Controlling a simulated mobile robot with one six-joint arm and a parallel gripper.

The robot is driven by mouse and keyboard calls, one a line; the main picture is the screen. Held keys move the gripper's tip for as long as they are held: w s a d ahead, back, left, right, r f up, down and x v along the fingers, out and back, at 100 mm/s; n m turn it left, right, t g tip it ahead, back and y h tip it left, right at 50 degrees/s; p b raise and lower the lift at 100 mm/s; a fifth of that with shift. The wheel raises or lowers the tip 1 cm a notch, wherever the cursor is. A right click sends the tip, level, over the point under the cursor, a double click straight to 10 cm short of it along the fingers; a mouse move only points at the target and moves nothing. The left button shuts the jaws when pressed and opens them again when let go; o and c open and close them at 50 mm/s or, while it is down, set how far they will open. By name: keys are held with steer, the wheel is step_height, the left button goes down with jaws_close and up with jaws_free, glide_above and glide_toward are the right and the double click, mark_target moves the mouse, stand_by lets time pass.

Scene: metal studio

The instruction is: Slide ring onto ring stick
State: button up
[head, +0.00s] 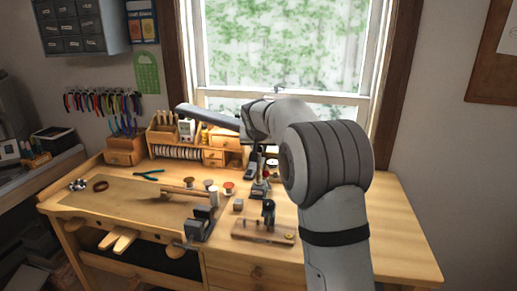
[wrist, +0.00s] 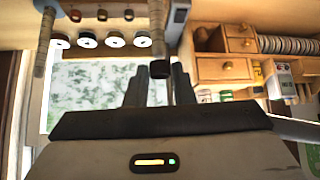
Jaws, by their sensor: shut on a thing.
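My gripper (wrist: 160,86) is shut on a small black band, which I take to be the ring (wrist: 160,69); the band shows nearly edge-on between the fingertips in the wrist view. A grey-brown rod, probably the ring stick (wrist: 157,25), reaches from the top edge of that view to the band. I cannot tell whether the rod's end is inside the band or only lined up with it. In the head view my gripper (head: 253,164) is over the back middle of the workbench, partly hidden by my arm; the ring cannot be made out there.
Another upright rod (wrist: 43,42) shows at the left of the wrist view, near several spools (wrist: 115,40). A drawer organizer (head: 215,140) stands at the bench's back. A black clamp-like tool (head: 200,223) and a wooden block (head: 263,232) are near the front. The bench's right side is clear.

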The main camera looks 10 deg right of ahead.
steer(key=shift+r, duration=0.55)
steer(key=shift+d, duration=0.1)
steer(key=w+d+r+p, duration=0.1)
steer(key=d+r+p, duration=0.2)
steer(key=d+p, duration=1.25)
steer(key=d+f+b, duration=0.4)
steer(key=d+b, duration=0.2)
steer(key=b, duration=0.3)
steer(key=shift+d+f+b, duration=0.2)
steer(key=shift+f+b, duration=0.1)
steer(key=shift+f, duration=0.1)
steer(key=shift+f+b, duration=0.15)
steer(key=shift+b, duration=0.15)
steer(key=shift+f, duration=0.3)
steer(key=shift+f+b, duration=1.2)
steer(key=shift+b, duration=0.05)
